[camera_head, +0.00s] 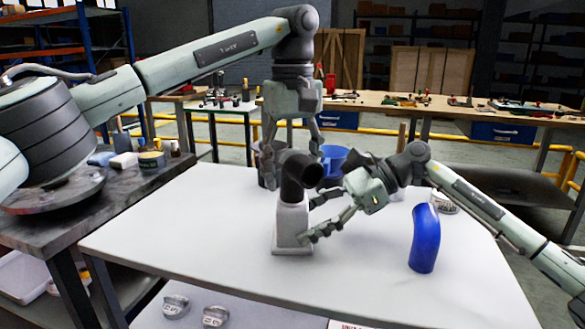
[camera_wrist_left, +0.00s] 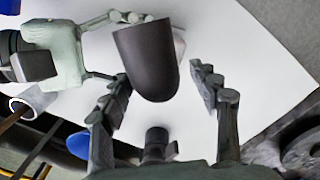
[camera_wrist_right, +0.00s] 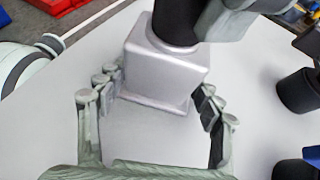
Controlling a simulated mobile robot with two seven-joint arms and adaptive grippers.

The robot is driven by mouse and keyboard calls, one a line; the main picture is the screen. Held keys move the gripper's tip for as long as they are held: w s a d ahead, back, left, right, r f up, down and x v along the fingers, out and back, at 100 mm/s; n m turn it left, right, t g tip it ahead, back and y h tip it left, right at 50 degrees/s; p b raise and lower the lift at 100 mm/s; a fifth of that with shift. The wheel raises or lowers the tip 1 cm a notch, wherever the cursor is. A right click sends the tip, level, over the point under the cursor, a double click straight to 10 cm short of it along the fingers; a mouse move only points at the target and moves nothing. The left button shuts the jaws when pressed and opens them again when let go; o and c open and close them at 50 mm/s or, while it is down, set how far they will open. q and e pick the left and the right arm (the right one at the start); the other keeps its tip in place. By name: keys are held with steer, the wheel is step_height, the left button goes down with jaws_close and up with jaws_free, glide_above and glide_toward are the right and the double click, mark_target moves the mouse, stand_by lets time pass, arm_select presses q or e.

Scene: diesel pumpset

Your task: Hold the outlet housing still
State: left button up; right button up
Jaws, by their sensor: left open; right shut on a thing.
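The outlet housing (camera_head: 291,228) is a light grey square block standing upright on the white table. A dark elbow pipe (camera_head: 298,176) sits on top of it, its mouth facing right. My right gripper (camera_head: 310,220) is shut on the block from the right; in the right wrist view the block (camera_wrist_right: 165,75) is between its fingers. My left gripper (camera_head: 291,148) is open above the elbow, pointing down. In the left wrist view the elbow (camera_wrist_left: 147,60) lies between the spread fingers, with visible gaps at both sides.
A blue curved hose (camera_head: 424,240) stands on the table at right, with a round tin (camera_head: 443,204) behind it. The table's front left is clear. Silver parts (camera_head: 215,315) lie on a lower shelf.

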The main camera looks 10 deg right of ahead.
arm_select(q)
step_height(320, 180, up, 12)
stand_by(0.5)
arm_select(e)
steer(key=o, duration=1.8)
steer(key=shift+c, duration=0.2)
steer(key=v, duration=1.2)
steer(key=shift+d, duration=0.1)
